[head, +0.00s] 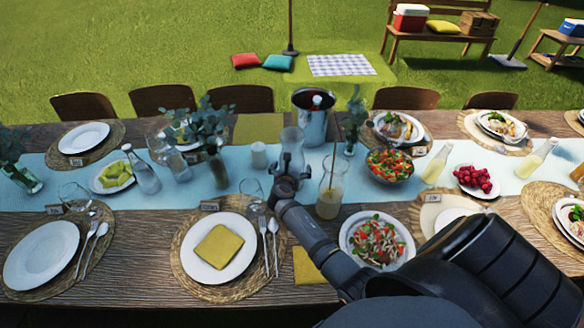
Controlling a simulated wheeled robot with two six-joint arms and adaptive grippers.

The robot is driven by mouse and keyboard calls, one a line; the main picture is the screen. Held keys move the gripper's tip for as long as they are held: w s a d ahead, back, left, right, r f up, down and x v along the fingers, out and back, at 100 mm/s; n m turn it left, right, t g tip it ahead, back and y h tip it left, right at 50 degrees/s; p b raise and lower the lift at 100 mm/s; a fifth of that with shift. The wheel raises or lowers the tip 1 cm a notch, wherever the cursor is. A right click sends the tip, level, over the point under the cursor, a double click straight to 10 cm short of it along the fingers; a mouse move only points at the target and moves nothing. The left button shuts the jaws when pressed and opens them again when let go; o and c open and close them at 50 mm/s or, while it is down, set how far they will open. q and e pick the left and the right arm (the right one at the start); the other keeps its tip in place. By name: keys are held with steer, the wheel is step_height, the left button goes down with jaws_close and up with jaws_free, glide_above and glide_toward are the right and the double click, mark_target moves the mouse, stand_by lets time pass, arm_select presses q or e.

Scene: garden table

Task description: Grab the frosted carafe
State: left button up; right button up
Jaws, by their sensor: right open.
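A frosted carafe (291,141), greyish and translucent with a flared top, stands upright on the pale blue runner near the table's middle. My right arm reaches in from the lower right. Its gripper (287,173) is open, at the near side of the carafe's lower part. The gripper hides some of the carafe's base, and I cannot tell whether it touches the glass. My left gripper is not in view.
A pitcher of pale yellow drink with a stirrer (329,198) stands close right of my gripper. A metal ice bucket (313,120) is behind the carafe. A white candle (259,155), a leafy vase (216,165) and an empty wine glass (251,189) are to the left.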

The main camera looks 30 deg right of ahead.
mark_target(293, 142)
steer(key=shift+w+d+f, duration=0.1)
steer(key=shift+w+d, duration=0.05)
steer(key=shift+w, duration=0.05)
steer(key=shift+s, duration=0.1)
steer(key=shift+c, duration=1.2)
steer(key=c, duration=1.4)
steer(key=shift+c, duration=0.4)
steer(key=shift+r, duration=0.2)
steer(key=shift+r+p, duration=0.65)
steer(key=shift+r, duration=4.3)
